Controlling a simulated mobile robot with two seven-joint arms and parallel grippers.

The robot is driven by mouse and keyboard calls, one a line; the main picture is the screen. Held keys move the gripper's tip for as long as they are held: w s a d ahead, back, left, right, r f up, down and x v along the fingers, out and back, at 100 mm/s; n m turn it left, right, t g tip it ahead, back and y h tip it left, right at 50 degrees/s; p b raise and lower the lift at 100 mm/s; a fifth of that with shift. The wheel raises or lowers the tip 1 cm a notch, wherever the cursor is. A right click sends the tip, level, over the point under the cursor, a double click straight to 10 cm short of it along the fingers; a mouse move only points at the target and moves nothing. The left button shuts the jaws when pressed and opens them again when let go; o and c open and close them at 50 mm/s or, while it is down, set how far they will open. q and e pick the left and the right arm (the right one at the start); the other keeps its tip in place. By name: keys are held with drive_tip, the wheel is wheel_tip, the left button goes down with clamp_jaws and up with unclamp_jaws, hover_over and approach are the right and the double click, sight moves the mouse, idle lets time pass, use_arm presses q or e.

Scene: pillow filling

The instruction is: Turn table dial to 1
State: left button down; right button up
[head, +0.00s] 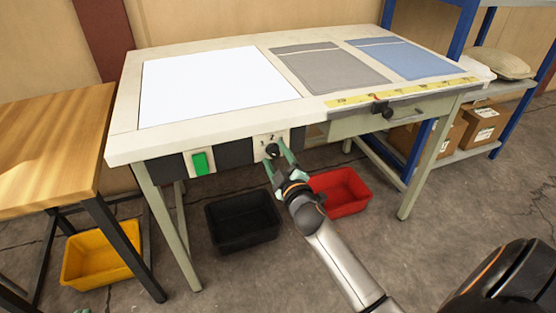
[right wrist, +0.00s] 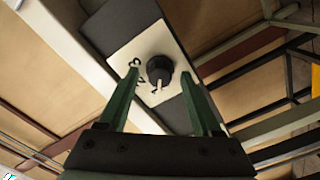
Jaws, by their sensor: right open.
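The table dial (head: 273,150) is a round black knob on a white plate at the front edge of the work table (head: 122,140). In the right wrist view the dial (right wrist: 160,67) has a pale pointer aimed toward the bottom of the picture. Dark markings sit beside it, too small to read surely. My right gripper (head: 275,154) is open at the dial. In the right wrist view its green fingers (right wrist: 159,76) stand one on each side of the knob; contact cannot be told. A small teal tip at the head view's bottom left may be my left gripper (head: 82,311).
A green button (head: 200,162) is on the table front, left of the dial. Black (head: 242,221), red (head: 342,192) and yellow (head: 103,252) bins stand on the floor. A wooden table (head: 45,150) is at left. A drawer (head: 395,122) is right of the dial.

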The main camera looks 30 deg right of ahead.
drive_tip(key=shift+s, duration=0.25)
drive_tip(key=v, duration=0.4)
drive_tip(key=shift+p, duration=0.35)
use_arm(q)
wheel_tip(320, 180, down, 7)
drive_tip(key=s+n+g+y, duration=0.1)
drive_tip(key=g, duration=0.2)
drive_tip(key=shift+s, duration=0.25)
use_arm(e)
approach(275, 155)
drive_tip(key=shift+v, duration=1.7)
use_arm(q)
drive_tip(key=shift+a+r, duration=0.1)
drive_tip(key=shift+r, duration=0.05)
use_arm(e)
drive_tip(key=shift+w+a+r, duration=0.1)
